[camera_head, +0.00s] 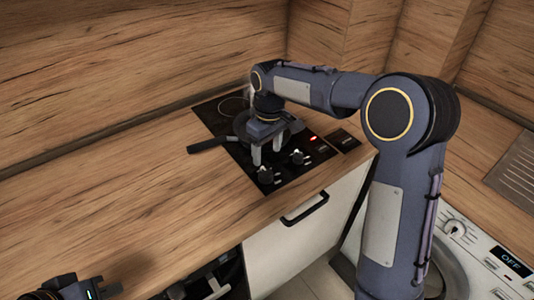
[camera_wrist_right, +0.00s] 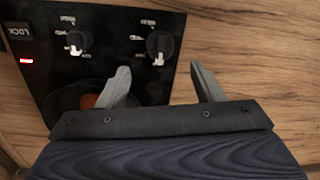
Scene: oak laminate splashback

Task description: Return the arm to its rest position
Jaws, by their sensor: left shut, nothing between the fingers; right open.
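My right arm (camera_head: 395,200) reaches in from the right and bends over the black hob (camera_head: 213,115). My right gripper (camera_head: 268,155) is open with nothing between its fingers, above the front part of the hob near the knobs. In the right wrist view its two grey fingers (camera_wrist_right: 158,84) are spread apart, over the hob's edge and the wood counter. Only part of my left gripper (camera_head: 85,290) shows, shut, at the bottom left; its fingertips are hard to make out.
A dark pan with a black handle (camera_head: 210,144) sits on the hob, partly hidden by my right gripper. Two knobs (camera_wrist_right: 75,40) (camera_wrist_right: 160,45) and a red light (camera_wrist_right: 26,61) are close by. The wood counter (camera_head: 110,190) is clear on the left. A washing machine (camera_head: 485,255) stands at right.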

